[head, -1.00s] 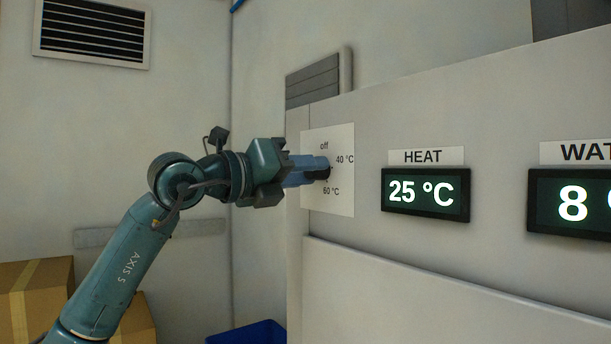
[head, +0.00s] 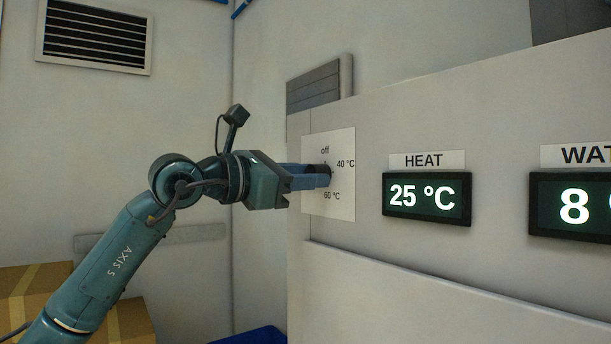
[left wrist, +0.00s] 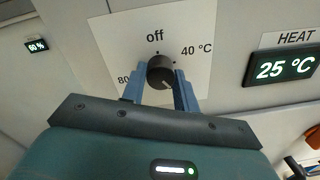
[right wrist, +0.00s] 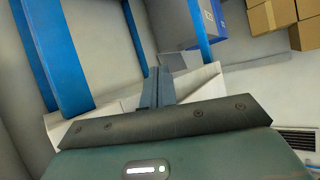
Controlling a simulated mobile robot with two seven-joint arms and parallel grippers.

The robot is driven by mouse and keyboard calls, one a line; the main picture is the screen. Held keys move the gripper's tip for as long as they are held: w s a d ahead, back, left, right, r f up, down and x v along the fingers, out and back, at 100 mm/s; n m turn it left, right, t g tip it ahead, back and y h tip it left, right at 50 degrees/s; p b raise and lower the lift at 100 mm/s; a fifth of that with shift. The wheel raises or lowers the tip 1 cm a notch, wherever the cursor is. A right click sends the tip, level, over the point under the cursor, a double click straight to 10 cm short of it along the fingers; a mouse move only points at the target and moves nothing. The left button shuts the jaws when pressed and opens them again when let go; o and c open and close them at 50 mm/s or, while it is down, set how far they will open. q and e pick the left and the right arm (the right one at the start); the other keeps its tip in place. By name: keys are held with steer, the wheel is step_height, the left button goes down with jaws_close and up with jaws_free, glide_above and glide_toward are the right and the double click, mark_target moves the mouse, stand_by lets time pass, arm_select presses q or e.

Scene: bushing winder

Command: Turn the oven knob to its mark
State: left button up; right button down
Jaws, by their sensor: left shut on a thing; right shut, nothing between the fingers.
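The oven knob (left wrist: 161,72) is round and black. It sits on a white dial plate (head: 343,200) marked off, 40 °C and 60 °C; a partly covered 80 also shows in the left wrist view. My left gripper (head: 322,175) is shut on the knob, with one blue finger on either side of it. A short light line shows on the knob's face, but I cannot tell surely which label it points to. In the head view the fingers mostly hide the knob. My right gripper (right wrist: 158,75) is shut and empty, away from the panel.
A HEAT display (head: 427,198) reading 25 °C is right of the dial, and a second display (head: 572,205) showing 8 is farther right. Cardboard boxes (head: 30,300) stand at lower left.

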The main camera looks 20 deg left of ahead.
arm_select(q)
steer(key=m+p, duration=0.1)
steer(key=m, duration=1.7)
steer(key=shift+r+y+p, duration=0.2)
steer(key=shift+y+p, duration=0.15)
steer(key=shift+y, duration=0.05)
steer(key=shift+m, duration=0.5)
steer(key=o, duration=1)
steer(key=shift+s, duration=0.1)
steer(key=b+v, duration=0.3)
steer(key=v, duration=1)
steer(key=shift+a+r, duration=0.15)
